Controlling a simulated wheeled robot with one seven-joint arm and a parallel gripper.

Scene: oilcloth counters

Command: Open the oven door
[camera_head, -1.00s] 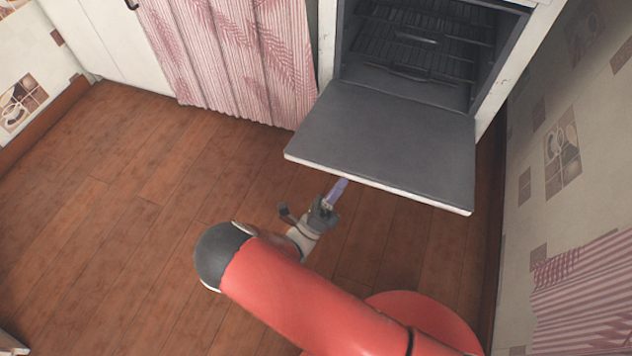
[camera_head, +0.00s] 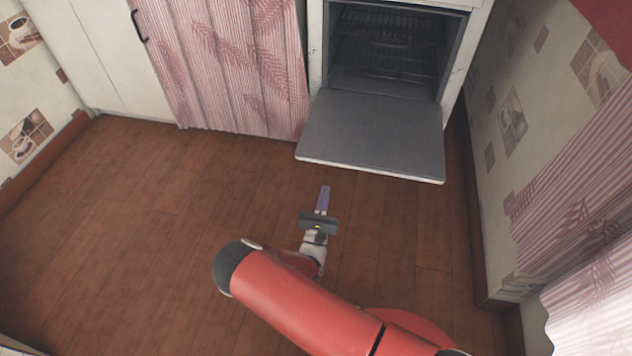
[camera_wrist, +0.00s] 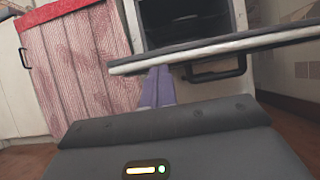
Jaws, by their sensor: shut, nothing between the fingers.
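The oven door (camera_head: 372,136) is folded down and lies about level in front of the oven (camera_head: 392,45), whose dark inside with wire racks is open to view. In the wrist view the door (camera_wrist: 225,46) shows edge-on, with a dark handle (camera_wrist: 214,72) on its underside. My gripper (camera_head: 324,188) is in front of the door's near edge and apart from it in the head view. Its purple fingers are together, with nothing between them. In the wrist view the fingers (camera_wrist: 157,86) point toward the door, and their tips reach near its edge in the picture.
A pink striped curtain (camera_head: 230,65) hangs left of the oven, beside a white cabinet (camera_head: 95,50) with a dark handle. A tiled wall (camera_head: 510,130) stands close on the right. The wooden floor (camera_head: 130,210) is clear on the left.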

